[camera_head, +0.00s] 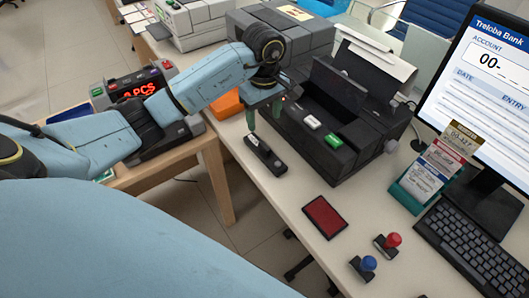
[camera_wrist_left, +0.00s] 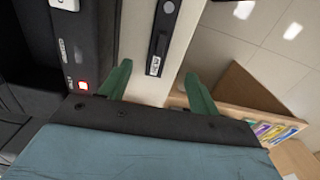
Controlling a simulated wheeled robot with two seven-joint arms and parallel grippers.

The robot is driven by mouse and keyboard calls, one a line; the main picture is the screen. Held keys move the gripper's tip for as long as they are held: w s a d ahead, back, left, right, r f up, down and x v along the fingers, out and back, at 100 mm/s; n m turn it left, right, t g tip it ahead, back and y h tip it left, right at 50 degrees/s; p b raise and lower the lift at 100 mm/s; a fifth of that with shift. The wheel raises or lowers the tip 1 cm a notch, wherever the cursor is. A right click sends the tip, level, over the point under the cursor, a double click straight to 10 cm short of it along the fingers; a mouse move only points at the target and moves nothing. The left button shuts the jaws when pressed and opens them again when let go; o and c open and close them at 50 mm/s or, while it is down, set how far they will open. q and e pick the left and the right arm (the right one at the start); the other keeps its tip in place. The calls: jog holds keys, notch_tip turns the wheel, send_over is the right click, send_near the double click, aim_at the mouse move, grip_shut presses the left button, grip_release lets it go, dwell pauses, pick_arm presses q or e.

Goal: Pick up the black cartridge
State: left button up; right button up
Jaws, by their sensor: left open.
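The black cartridge (camera_head: 264,154) is a long dark bar with a pale label near one end. It lies on the white counter, left of the black printer, in the head view. In the left wrist view the cartridge (camera_wrist_left: 163,36) is ahead of the fingers, near the middle. My left gripper (camera_head: 264,117) has green fingers and is above the cartridge's far end, apart from it. In the left wrist view the left gripper (camera_wrist_left: 158,88) is open, with nothing between its fingers. My right gripper is not in view.
The black printer (camera_head: 345,130) stands close to the cartridge's right. A red pad (camera_head: 325,217), a red stamp (camera_head: 388,243) and a blue stamp (camera_head: 363,266) lie nearer. The counter's left edge (camera_head: 252,187) is close to the cartridge. A counting machine (camera_head: 150,112) stands on a wooden table at left.

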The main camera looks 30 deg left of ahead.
aim_at(265, 145)
pick_arm(q)
notch_tip(265, 145, down, 8)
jog(key=shift+s+d+f+b, duration=0.1)
jog(key=shift+f+b, duration=0.05)
jog(key=shift+b, duration=0.15)
notch_tip(265, 145, down, 4)
jog(key=shift+r, duration=0.15)
jog(key=shift+f, duration=0.4)
jog(key=c, duration=1.1)
notch_tip(265, 145, up, 10)
jog(key=shift+f+p, duration=0.1)
jog(key=shift+p, duration=0.2)
jog(key=shift+d+r, duration=0.1)
jog(key=shift+r, duration=0.25)
jog(key=s+d+r+m, duration=0.5)
jog(key=d+r+m, duration=0.3)
jog(key=m, duration=0.5)
jog(key=shift+d+r+m, duration=0.3)
jog(key=shift+d+m, duration=0.05)
jog(key=shift+m, duration=0.05)
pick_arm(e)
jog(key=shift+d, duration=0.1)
pick_arm(q)
jog(key=shift+s, duration=0.1)
